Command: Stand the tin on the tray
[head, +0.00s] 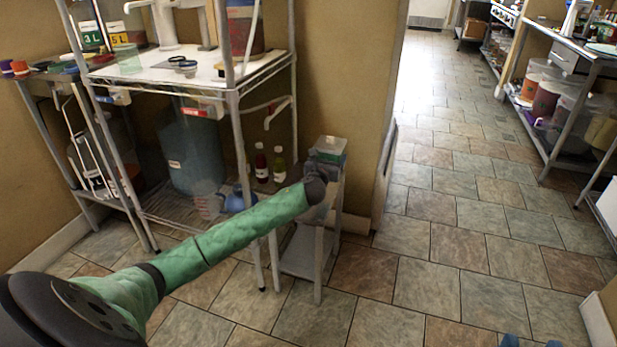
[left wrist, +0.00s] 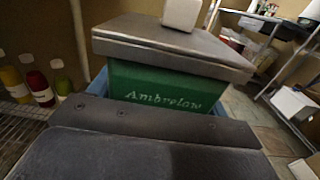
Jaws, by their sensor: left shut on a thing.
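The tin is green with a grey lid, a pale knob and the word "Ambrelow"; it fills the upper middle of the left wrist view (left wrist: 165,88). In the head view the tin (head: 329,146) is small, above a narrow grey stand. My left gripper (left wrist: 160,118) is shut on the tin, its dark body hiding the tin's lower part. A blue edge, perhaps the tray (left wrist: 97,82), shows beside and behind the tin. I cannot tell whether the tin's base touches it.
A wire rack (head: 190,85) stands left of the stand, with a red bottle (head: 261,163) and a green bottle (head: 280,166) on its lower shelf. A wall corner (head: 345,100) is close behind the tin. The tiled floor (head: 450,230) to the right is largely clear.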

